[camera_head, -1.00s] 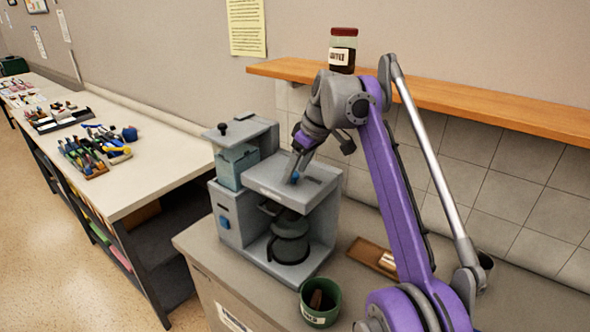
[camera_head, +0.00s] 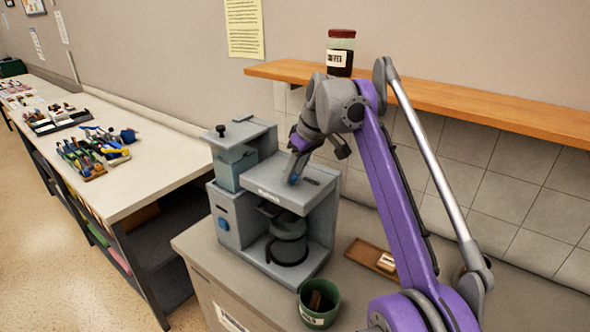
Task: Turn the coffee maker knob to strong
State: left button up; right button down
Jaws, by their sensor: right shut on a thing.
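The grey coffee maker (camera_head: 308,247) stands on the counter with a dark pot (camera_head: 289,240) in its bay. A small blue knob (camera_head: 293,180) sits on its flat top. My right gripper (camera_head: 295,172) reaches down to the top from the right and is shut on this knob. The fingers partly hide it, and its setting and any marks beside it are too small to read. Another blue round part (camera_head: 223,224) is on the front left face, away from the gripper. My left gripper is not in view.
A green cup (camera_head: 319,305) stands at the counter's front edge. A wooden tray (camera_head: 362,251) lies to the right of the machine. A jar (camera_head: 340,52) stands on the wall shelf (camera_head: 440,99) above. A long workbench (camera_head: 150,178) with tools runs along the left.

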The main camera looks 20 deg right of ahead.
jog(key=m, duration=0.1)
jog(key=m+h+p, duration=0.1)
jog(key=m, duration=0.1)
jog(key=m+h, duration=0.1)
jog(key=m, duration=0.1)
jog(key=shift+a+r+t, duration=0.15)
jog(key=shift+a+t, duration=0.1)
jog(key=shift+t, duration=0.05)
jog(key=m+h+p, duration=0.1)
jog(key=m, duration=0.2)
jog(key=shift+a, duration=0.1)
jog(key=m, duration=0.2)
jog(key=m+h, duration=0.1)
jog(key=m, duration=0.1)
jog(key=shift+a+h, duration=0.2)
jog(key=shift+h, duration=0.1)
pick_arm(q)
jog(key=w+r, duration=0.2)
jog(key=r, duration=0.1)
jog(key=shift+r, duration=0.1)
pick_arm(e)
jog(key=m+g, duration=0.1)
jog(key=m, duration=0.1)
jog(key=m+h, duration=0.1)
jog(key=m, duration=0.1)
jog(key=shift+w+a+m+g, duration=0.1)
jog(key=shift+w+m+g, duration=0.05)
jog(key=shift+m+g, duration=0.2)
jog(key=c, duration=0.5)
grip_release()
